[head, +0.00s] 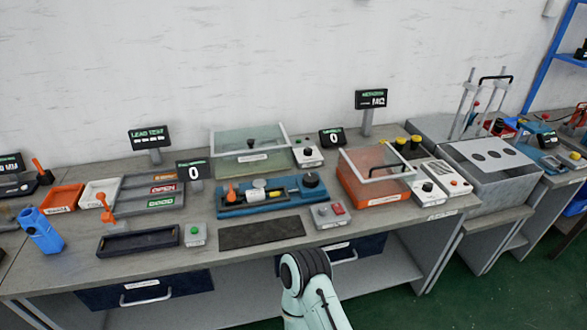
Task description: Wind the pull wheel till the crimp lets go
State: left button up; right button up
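A blue bench fixture (268,206) sits at the middle of the bench. A dark round knob (311,179) on its right end looks like the pull wheel. An orange part (231,193) and a pale round piece (259,184) sit along its left half. I cannot make out a crimp or lead at this size. A small display (194,172) behind the fixture on its left reads 0. One of my arms rises from the bottom centre, in front of the bench edge, but its fingers do not show. My other arm is out of view.
A dark mat (262,232) and a button box (329,215) lie in front of the fixture. An orange guarded box (374,182) stands to its right. A black tray (138,241), an orange-handled tool (105,208) and a blue bottle (40,231) are on the left.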

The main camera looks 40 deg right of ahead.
aim_at(309, 180)
jog(key=z, duration=1.7)
